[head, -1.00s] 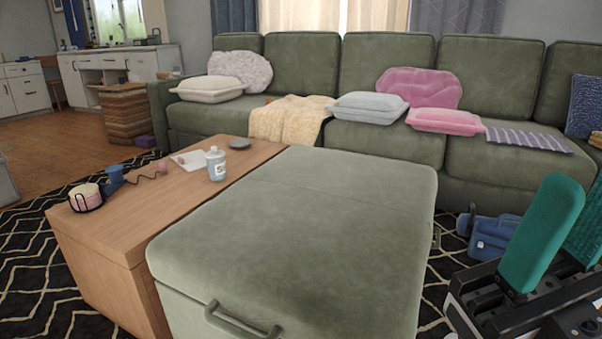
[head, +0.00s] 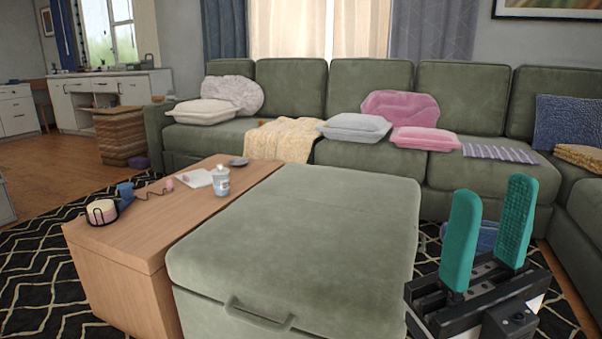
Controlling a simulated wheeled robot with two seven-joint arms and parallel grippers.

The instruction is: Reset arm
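My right gripper (head: 490,235) is at the lower right of the head view. Its two teal fingers point up and stand apart with nothing between them, so it is open and empty. My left gripper and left arm are out of view.
A wooden table (head: 160,220) adjoins the ottoman's left side and holds a white bottle (head: 221,184), papers and small items. A green sectional sofa (head: 290,95) with cushions spans the back. A blue bag (head: 472,236) is partly hidden behind my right gripper.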

